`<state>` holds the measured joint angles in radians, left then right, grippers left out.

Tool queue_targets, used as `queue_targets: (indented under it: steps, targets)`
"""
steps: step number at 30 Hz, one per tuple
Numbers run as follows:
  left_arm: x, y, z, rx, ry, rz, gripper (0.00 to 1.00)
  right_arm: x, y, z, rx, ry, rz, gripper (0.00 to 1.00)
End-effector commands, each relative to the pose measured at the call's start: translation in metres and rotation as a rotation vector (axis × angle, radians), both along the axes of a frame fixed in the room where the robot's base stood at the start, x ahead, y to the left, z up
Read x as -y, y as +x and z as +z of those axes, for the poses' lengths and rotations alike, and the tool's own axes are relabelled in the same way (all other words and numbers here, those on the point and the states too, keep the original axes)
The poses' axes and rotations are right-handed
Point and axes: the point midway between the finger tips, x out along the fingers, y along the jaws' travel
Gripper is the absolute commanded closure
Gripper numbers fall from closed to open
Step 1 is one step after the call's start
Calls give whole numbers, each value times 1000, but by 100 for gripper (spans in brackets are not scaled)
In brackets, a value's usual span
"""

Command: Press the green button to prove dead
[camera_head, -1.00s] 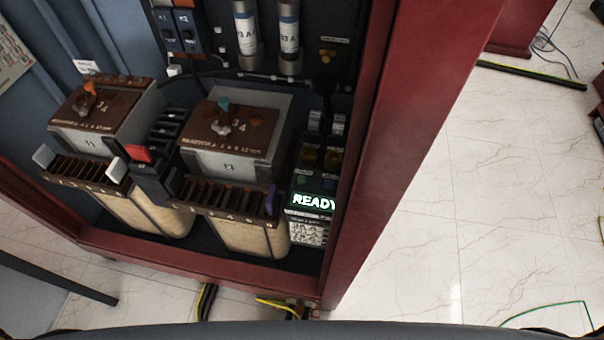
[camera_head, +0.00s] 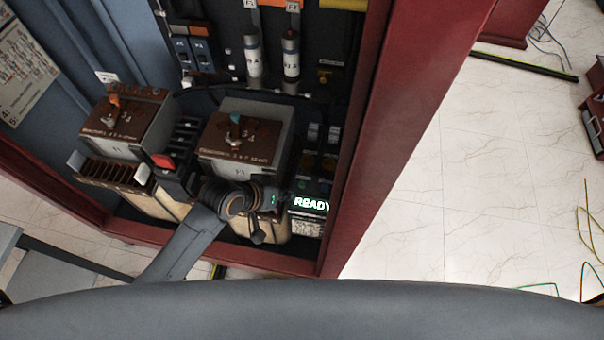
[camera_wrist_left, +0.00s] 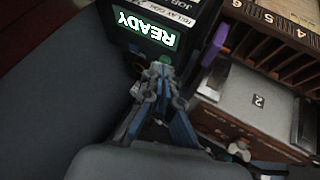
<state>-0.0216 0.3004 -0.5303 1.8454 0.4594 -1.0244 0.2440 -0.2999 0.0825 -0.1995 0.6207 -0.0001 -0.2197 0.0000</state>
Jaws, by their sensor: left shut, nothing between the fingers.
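A dark device with a lit READY display (camera_head: 311,204) stands at the lower right inside the red cabinet. The display also shows upside down in the left wrist view (camera_wrist_left: 147,27). In that view a small green button (camera_wrist_left: 165,60) shows beside the display, partly hidden by my fingertips. My left gripper (camera_wrist_left: 163,74) is shut and empty, its tips right at the button. I cannot tell whether they touch it. In the head view my left gripper (camera_head: 284,199) reaches in from the left, just left of the display. My right gripper is not in view.
Two brown-topped transformer blocks, one left (camera_head: 125,125) and one right (camera_head: 240,145), stand beside the device. The cabinet's red right frame (camera_head: 385,130) rises close to it. Fuses (camera_head: 290,62) and breakers (camera_head: 192,55) are above. Open tiled floor lies to the right.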

Motion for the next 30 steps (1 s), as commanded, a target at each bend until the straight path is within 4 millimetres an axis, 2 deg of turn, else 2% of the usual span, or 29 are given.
queue_targets:
  steps: [1,3,9,12,23,30]
  targets:
    - [14,8,37,17,-34,-37,100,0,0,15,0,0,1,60]
    - [32,19,62,14,-86,-74,100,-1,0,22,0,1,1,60]
    - [37,56,54,-30,-162,-41,100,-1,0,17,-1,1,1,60]
    - [35,64,53,-37,-175,-26,100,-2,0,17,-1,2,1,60]
    - [35,66,53,-38,-180,-21,100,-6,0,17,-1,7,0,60]
    - [35,66,41,-38,-180,-21,100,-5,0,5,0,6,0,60]
